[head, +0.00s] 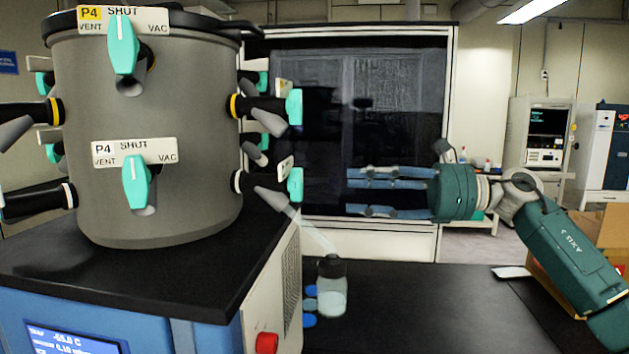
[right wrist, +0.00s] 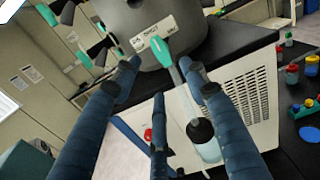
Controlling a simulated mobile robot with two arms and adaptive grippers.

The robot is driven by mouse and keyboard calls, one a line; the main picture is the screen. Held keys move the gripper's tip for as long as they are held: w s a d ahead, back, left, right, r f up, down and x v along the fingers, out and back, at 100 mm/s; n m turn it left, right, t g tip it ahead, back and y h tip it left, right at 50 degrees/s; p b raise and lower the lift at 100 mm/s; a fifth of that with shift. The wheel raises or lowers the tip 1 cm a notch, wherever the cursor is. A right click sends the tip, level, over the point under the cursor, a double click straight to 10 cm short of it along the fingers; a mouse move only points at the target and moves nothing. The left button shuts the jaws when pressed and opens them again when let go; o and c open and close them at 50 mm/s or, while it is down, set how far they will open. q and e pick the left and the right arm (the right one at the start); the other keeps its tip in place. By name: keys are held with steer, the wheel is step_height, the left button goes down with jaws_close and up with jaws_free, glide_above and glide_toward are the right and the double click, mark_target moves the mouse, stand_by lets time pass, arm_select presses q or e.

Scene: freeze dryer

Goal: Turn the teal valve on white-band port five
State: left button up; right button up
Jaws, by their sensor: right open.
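The teal valve (head: 295,184) on the drum's lower right side sits on a black port with a white band (head: 237,181). It is seen edge-on, and its port number cannot be read in the head view. In the right wrist view, a teal handle (right wrist: 165,46) sits on a white label reading SHUT, straight ahead between my fingers. My right gripper (head: 352,191) is open and empty, to the right of that valve and apart from it, fingers pointing left at about its height. Its fingers also show in the right wrist view (right wrist: 158,72). My left gripper is not in view.
A clear flask (head: 332,296) with a black cap stands below the port, joined to it by a slanted glass tube. Other teal valves, including the front lower P4 (head: 135,181), surround the grey drum (head: 190,110). A red knob (head: 266,343) is on the base. The bench right of the flask is mostly clear.

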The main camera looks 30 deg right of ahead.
mark_target(301, 186)
steer(key=p+x, duration=0.2)
steer(key=x, duration=0.2)
steer(key=p+x, duration=0.2)
steer(key=x, duration=0.1)
steer(key=shift+w+a+r, duration=0.2)
steer(key=shift+w+a, duration=0.05)
steer(key=shift+a, duration=0.05)
steer(key=shift+w+a+f, duration=0.1)
steer(key=shift+w+a, duration=0.2)
steer(key=shift+a, duration=0.35)
steer(key=shift+f, duration=0.1)
steer(key=shift+c, duration=0.7)
jaws_close()
